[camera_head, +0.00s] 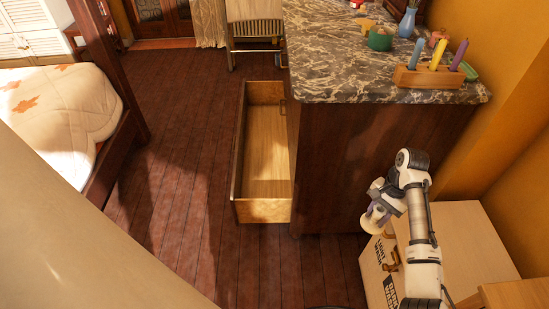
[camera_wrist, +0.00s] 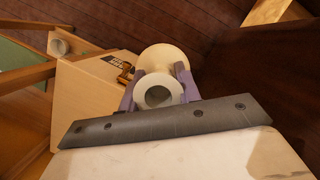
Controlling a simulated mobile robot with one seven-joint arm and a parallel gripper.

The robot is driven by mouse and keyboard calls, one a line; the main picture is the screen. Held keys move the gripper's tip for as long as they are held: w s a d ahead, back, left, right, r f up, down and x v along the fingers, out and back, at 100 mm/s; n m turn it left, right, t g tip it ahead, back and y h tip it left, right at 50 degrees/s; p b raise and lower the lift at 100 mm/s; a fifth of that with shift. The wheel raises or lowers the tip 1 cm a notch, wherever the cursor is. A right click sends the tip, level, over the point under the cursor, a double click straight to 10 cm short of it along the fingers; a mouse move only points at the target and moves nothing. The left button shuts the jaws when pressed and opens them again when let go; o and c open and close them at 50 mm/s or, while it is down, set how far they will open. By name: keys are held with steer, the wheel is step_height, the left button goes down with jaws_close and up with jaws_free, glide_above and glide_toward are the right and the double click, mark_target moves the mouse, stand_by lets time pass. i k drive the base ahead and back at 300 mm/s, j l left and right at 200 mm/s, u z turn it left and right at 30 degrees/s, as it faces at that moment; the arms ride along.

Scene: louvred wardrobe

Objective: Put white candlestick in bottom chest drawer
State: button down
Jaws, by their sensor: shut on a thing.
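The white candlestick (camera_wrist: 160,90) is between the purple fingers of my gripper (camera_wrist: 158,88) in the wrist view, its round hollow end facing the camera and a wider cream base beyond. The bottom chest drawer (camera_head: 267,208) is pulled open on the chest's left side. Its visible floor is bare. My gripper is apart from the drawer, with the chest's dark side panel (camera_head: 375,150) between them.
The chest's marble top (camera_head: 340,60) holds a wooden block (camera_head: 428,77) with coloured candles, pots and a vase. A cardboard box (camera_head: 470,240) stands below my arm. A bed (camera_head: 60,115) is at left. The floor between bed and drawer is clear.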

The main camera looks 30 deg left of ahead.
mark_target(261, 154)
steer(key=k+u, duration=0.5)
steer(key=i+u, duration=0.15)
steer(key=u, duration=0.35)
steer(key=i+u, duration=0.1)
steer(key=u, duration=0.35)
steer(key=i+l, duration=0.25)
steer(key=i, duration=0.2)
steer(key=i+l, duration=0.25)
steer(key=i, duration=0.2)
steer(key=i+l, duration=0.2)
steer(key=i, duration=0.25)
steer(key=i+l, duration=0.25)
steer(key=i, duration=0.25)
